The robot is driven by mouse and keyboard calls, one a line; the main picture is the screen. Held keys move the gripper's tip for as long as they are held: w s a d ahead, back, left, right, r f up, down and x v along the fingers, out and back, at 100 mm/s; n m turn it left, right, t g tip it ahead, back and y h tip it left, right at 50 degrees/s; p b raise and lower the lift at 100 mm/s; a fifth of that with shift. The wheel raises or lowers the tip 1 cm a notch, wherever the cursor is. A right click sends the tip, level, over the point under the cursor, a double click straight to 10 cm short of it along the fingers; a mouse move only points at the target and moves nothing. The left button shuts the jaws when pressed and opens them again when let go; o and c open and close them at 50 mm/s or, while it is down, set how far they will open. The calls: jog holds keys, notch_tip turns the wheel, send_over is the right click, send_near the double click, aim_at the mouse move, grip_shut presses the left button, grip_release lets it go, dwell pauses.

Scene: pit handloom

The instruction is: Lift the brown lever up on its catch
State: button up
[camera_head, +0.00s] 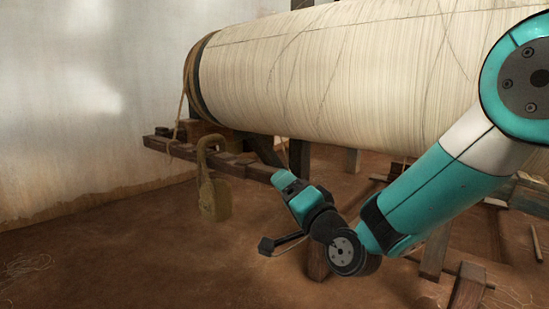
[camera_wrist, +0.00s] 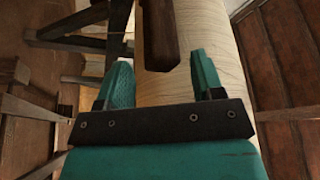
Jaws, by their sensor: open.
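A dark brown wooden bar (camera_wrist: 160,30), which looks like the lever, comes down from the top edge in the wrist view. Its blunt lower end shows in the gap between my fingertips. How far ahead of the fingers it lies I cannot tell. My gripper (camera_wrist: 162,64) is open, with one teal finger on each side of the gap and nothing held. In the head view my gripper (camera_head: 285,182) is low, in front of and below the big roll. I cannot pick out the lever or its catch for sure in that view.
A large cream warp roll (camera_head: 330,75) spans the upper head view and lies behind the bar in the wrist view (camera_wrist: 222,55). A brownish hooked weight (camera_head: 214,197) is left of my gripper. Wooden frame pieces (camera_head: 440,250) stand at right. Earth floor (camera_head: 130,260) is clear at left.

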jog(key=p+x, duration=0.4)
jog(key=shift+w+a+r, duration=0.1)
jog(key=shift+r, duration=0.2)
jog(key=shift+w+a+f+p, duration=0.15)
jog(key=shift+w+a+p, duration=0.15)
jog(key=shift+w+p, duration=0.35)
jog(key=shift+s, duration=0.15)
